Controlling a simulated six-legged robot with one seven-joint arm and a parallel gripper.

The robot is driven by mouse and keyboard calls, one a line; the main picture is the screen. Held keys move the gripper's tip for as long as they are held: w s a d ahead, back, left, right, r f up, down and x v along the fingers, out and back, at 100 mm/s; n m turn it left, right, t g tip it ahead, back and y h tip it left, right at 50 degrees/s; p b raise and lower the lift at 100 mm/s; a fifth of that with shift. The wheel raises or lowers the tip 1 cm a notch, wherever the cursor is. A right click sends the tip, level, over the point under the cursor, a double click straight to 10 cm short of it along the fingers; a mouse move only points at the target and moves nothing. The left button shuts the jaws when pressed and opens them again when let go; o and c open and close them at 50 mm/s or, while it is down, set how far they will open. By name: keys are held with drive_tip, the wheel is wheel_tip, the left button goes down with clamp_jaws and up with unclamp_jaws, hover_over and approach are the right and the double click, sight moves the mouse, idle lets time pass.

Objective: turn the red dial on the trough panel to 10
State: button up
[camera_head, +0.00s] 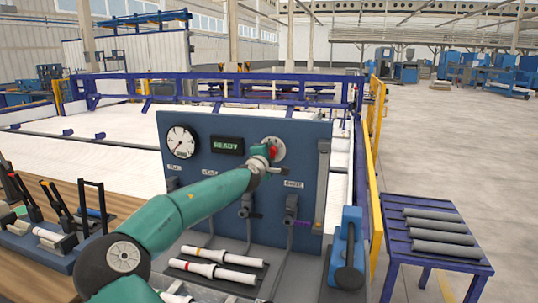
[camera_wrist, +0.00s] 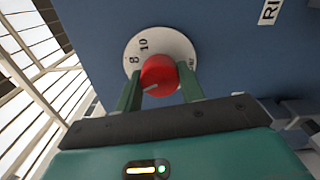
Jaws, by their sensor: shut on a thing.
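The red dial (camera_wrist: 159,75) sits on a round white scale plate (camera_wrist: 146,35) on the blue panel (camera_head: 245,123). In the wrist view the figures 8 and 10 show on the scale's upper left; other marks at the right are partly hidden. A pale pointer line on the dial faces the lower left. My gripper (camera_wrist: 158,85) is shut on the red dial, one green finger at each side. In the head view the dial (camera_head: 270,152) shows partly behind the end of my arm.
The panel also carries a gauge (camera_head: 181,142) and a display (camera_head: 227,145) reading READY. A blue device (camera_head: 345,250) stands at the right. Grey pipes (camera_head: 437,231) lie on a blue table.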

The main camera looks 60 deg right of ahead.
drive_tip(key=shift+m, duration=8.4)
drive_tip(key=o, duration=1)
drive_tip(key=shift+c, duration=0.2)
drive_tip(key=shift+a, duration=0.1)
drive_tip(key=s+a, duration=0.2)
drive_tip(key=a, duration=1.1)
drive_tip(key=shift+s+a, duration=0.15)
drive_tip(key=shift+a, duration=0.1)
